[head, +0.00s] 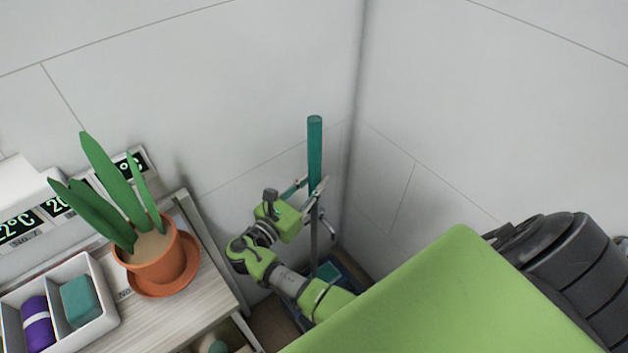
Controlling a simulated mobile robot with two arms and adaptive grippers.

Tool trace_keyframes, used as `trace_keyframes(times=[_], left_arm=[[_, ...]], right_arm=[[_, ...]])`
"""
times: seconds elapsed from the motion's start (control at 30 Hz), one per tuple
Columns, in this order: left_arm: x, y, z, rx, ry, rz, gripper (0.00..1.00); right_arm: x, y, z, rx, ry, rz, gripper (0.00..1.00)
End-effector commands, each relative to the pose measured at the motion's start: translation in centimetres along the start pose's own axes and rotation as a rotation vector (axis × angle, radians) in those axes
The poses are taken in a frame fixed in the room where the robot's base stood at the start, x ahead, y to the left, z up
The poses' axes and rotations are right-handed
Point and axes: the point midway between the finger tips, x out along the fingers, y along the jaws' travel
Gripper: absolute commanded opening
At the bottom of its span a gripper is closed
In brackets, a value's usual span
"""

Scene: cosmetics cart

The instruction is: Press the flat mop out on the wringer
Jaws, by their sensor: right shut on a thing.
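The mop's upright handle shows a teal upper grip (315,150) and a thin grey pole below it. It stands close to the corner of the walls. My right gripper (314,192) is shut on the handle near the lower end of the teal grip. At the pole's foot is a teal flat piece (328,271), apparently the mop head, on or in a dark blue tray-like base (349,272) that may be the wringer. My arm hides much of this base, so I cannot tell whether the mop is pressed down. My left gripper is not in view.
A wooden cart top (150,325) stands at left. On it are a plant in an orange pot (152,258) and a white divided box (103,300) with a purple roll (37,322) and a teal block (80,300). White walls close in behind the mop.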

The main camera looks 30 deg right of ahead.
Motion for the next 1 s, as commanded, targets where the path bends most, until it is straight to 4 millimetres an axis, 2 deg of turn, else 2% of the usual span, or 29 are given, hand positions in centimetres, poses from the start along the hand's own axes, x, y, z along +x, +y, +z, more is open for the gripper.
trace_keyframes(times=[0.47, 1.0], left_arm=[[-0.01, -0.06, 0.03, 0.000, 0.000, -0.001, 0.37], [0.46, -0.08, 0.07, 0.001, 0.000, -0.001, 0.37]], right_arm=[[0.03, 0.07, 0.20, 0.003, -0.004, 0.000, 0.00], [0.02, 0.08, -0.54, 0.003, -0.004, 0.000, 0.00]])
